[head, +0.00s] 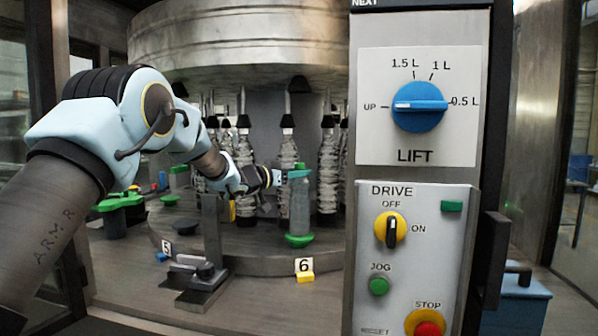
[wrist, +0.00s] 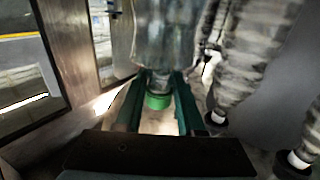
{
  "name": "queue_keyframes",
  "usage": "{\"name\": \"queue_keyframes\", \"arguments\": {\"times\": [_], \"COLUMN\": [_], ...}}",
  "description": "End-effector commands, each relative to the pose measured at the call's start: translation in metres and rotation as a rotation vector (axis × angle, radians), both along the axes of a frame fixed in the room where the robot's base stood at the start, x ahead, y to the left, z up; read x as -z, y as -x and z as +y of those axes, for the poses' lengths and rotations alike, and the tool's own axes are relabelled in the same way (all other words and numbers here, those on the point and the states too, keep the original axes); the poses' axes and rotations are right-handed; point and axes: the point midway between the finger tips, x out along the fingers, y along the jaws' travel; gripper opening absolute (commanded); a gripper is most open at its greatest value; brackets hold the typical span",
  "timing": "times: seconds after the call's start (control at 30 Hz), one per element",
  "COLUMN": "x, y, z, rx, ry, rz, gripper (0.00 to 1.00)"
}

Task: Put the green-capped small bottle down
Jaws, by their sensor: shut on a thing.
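The green-capped small bottle (head: 299,208) is upright, a grey, clear-looking body in the head view. Its green cap shows in the wrist view (wrist: 158,101), between the two fingers. My gripper (head: 291,175) is shut on the bottle near its neck; its green fingers also show in the wrist view (wrist: 158,110). Directly below the bottle is a round green pad (head: 299,241) beside the number 6 tag (head: 304,265). The bottle's base appears at or just over the pad; I cannot tell whether it touches.
Several clear bottles (head: 328,170) hang or stand close behind and beside the held bottle, under a big metal drum (head: 240,40). A metal bracket (head: 212,240) stands to the left. The control panel (head: 412,250) stands close on the right. A green star-shaped part (head: 120,202) is at left.

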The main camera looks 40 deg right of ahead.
Motion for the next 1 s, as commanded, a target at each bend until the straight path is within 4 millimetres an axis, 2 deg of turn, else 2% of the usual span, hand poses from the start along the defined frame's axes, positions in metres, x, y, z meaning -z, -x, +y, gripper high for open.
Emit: {"name": "queue_keyframes", "arguments": {"times": [0.33, 0.37, 0.6, 0.93, 1.0], "x": [0.0017, 0.0032, 0.0028, -0.0019, 0.0018], "y": [0.0000, -0.0002, -0.0002, -0.0001, -0.0012], "z": [-0.0001, 0.0000, 0.0000, 0.0004, 0.0081], "rx": [0.000, 0.000, 0.000, 0.000, -0.002], "ry": [0.004, 0.001, 0.001, 0.001, 0.001], "rz": [-0.001, 0.000, 0.000, -0.001, -0.001], "gripper": [0.00, 0.40, 0.67, 0.68, 0.68]}}
